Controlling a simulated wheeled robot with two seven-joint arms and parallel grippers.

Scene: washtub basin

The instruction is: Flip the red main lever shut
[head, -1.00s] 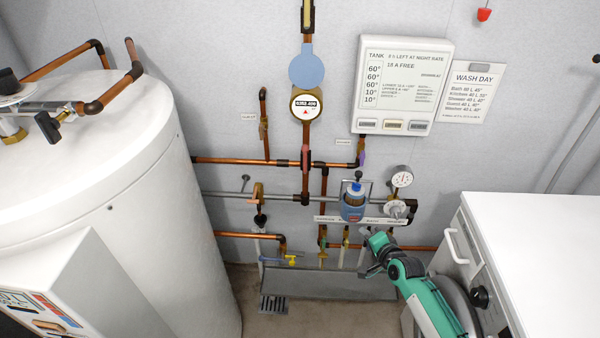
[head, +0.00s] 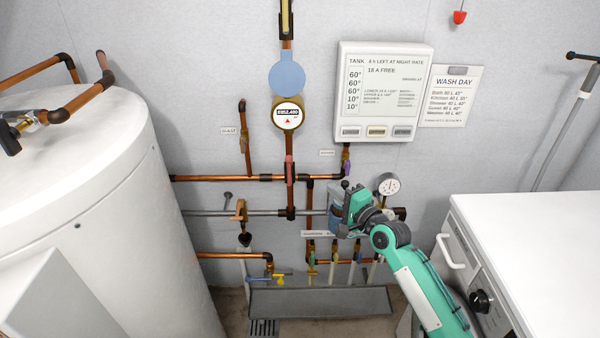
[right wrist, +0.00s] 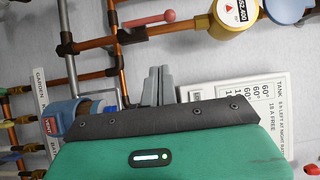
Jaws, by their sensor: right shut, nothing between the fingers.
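The red main lever (head: 290,171) is on the vertical copper pipe below the round meter (head: 288,115). In the right wrist view the lever (right wrist: 150,20) has a rounded end and lies roughly along its pipe, pointing toward the meter (right wrist: 236,14). My right gripper (head: 347,187) is right of the lever and a little lower in the head view, apart from it, in front of the blue-capped device. Its grey fingers (right wrist: 157,86) are together and empty in the right wrist view. My left gripper is not in view.
A blue device (right wrist: 62,118) is near the fingers in the right wrist view. A pressure gauge (head: 388,186) and tank panel (head: 385,92) are on the wall. A white boiler (head: 110,210) stands left, a white cabinet (head: 535,235) right. A grey trough (head: 320,302) lies below.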

